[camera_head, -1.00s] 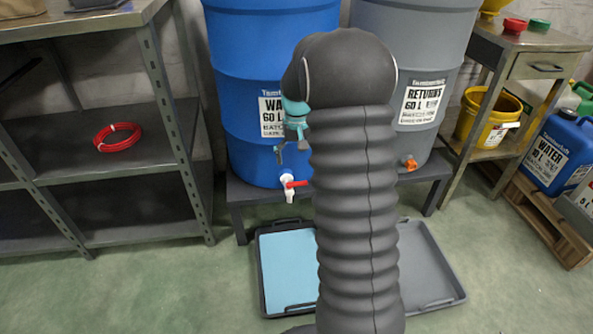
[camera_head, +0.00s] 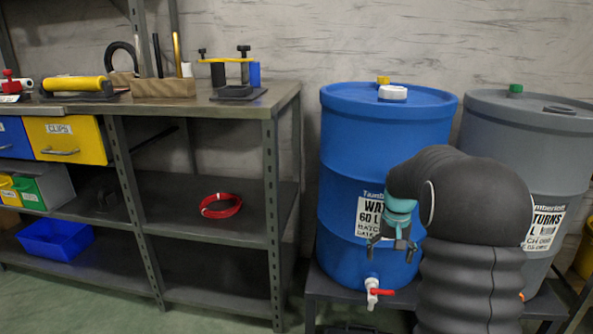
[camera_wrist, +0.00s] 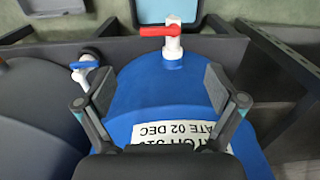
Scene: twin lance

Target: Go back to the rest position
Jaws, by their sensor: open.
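My gripper (camera_head: 392,249) is open and empty, pointing down in front of the blue water drum (camera_head: 340,140). My arm is folded over in front of the two drums and hides part of the grey returns drum (camera_head: 490,120). In the wrist view my gripper (camera_wrist: 153,90) has its two fingers spread wide, with the blue drum (camera_wrist: 165,90) and its white label beyond them. The drum's white tap with a red lever (camera_head: 374,293) is below my gripper; it also shows in the wrist view (camera_wrist: 172,40).
A dark drum stand (camera_head: 335,288) carries both drums.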

